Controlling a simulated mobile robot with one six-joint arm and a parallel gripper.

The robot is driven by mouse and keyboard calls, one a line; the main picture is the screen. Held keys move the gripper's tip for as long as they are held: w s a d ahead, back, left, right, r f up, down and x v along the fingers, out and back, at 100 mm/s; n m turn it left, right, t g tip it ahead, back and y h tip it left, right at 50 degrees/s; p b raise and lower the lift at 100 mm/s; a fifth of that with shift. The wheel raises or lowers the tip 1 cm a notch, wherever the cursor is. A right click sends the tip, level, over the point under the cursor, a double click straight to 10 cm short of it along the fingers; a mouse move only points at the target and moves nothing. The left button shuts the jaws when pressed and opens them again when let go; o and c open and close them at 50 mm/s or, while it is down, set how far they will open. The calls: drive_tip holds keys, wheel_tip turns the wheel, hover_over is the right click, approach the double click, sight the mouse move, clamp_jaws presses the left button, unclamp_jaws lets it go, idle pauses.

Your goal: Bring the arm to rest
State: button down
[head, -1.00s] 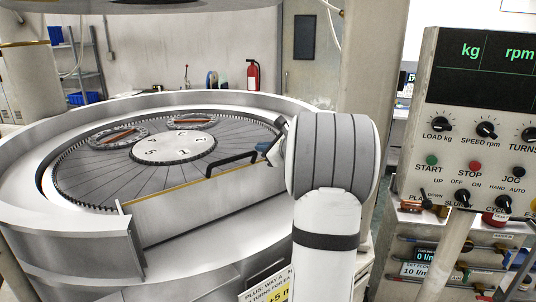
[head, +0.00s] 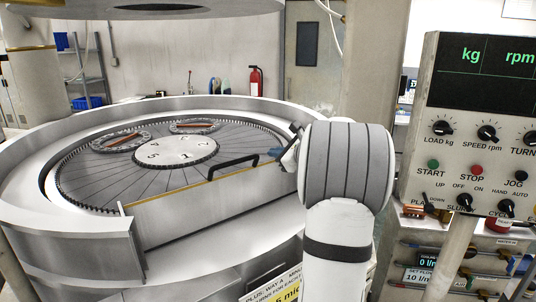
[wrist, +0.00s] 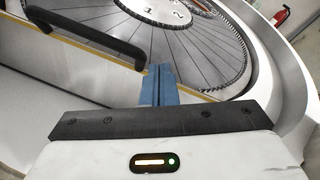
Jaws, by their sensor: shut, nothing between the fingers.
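My gripper (head: 275,152) shows in the head view as a small blue tip at the left of my arm's rounded grey-white joint, which hides most of the wrist. It is above the near right rim of the large round lapping machine (head: 70,255). In the wrist view my gripper's blue fingers (wrist: 160,84) are together with nothing between them. They point toward the machine's ribbed plate (wrist: 190,50), and I cannot tell how far above it they are. A black bar handle (head: 232,165) is left of the fingertips; it also shows in the wrist view (wrist: 85,32).
A control panel (head: 470,140) with knobs and buttons stands close on the right of my arm. A thick pillar (head: 372,70) rises behind the arm. A large disc (head: 150,10) overhangs the plate. A fire extinguisher (head: 255,80) is at the back wall.

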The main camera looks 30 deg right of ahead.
wheel_tip(320, 180, up, 10)
drive_tip(key=s+d, duration=0.1)
drive_tip(key=s, duration=0.1)
drive_tip(key=shift+f+b, duration=0.2)
drive_tip(key=shift+b, duration=0.2)
drive_tip(key=shift+s, duration=0.1)
